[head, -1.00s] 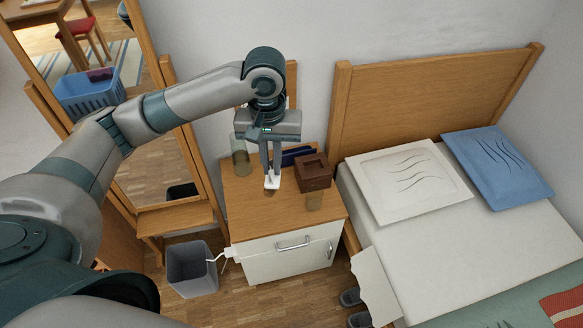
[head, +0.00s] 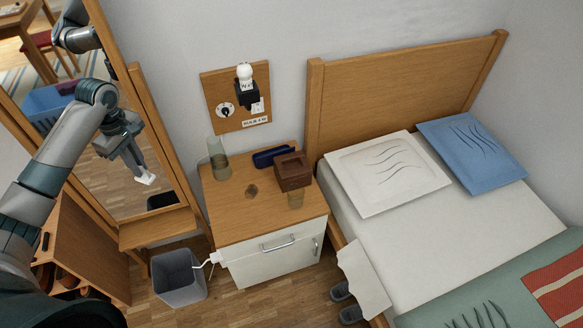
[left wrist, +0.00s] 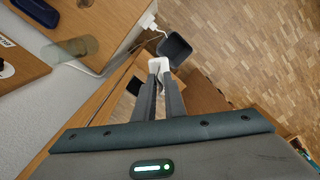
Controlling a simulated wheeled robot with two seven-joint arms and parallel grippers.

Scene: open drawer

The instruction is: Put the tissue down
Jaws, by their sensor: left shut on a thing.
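My left gripper (head: 142,173) is shut on the white tissue (head: 146,179), which pokes out at its fingertips. In the head view it hangs in front of the standing mirror, left of the nightstand (head: 265,218) and above and left of the grey waste bin (head: 158,278). In the left wrist view the tissue (left wrist: 158,65) shows between the fingertips, with the bin (left wrist: 176,48) just beyond it. The tissue looks clear of any surface. My right gripper is not in view.
The nightstand top holds a glass vase (head: 217,160), a dark blue case (head: 272,156), a brown tissue box (head: 293,171) and a small brown patch (head: 252,191). A white cable (head: 209,262) runs beside the bin. The mirror (head: 165,198) stands close behind my gripper.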

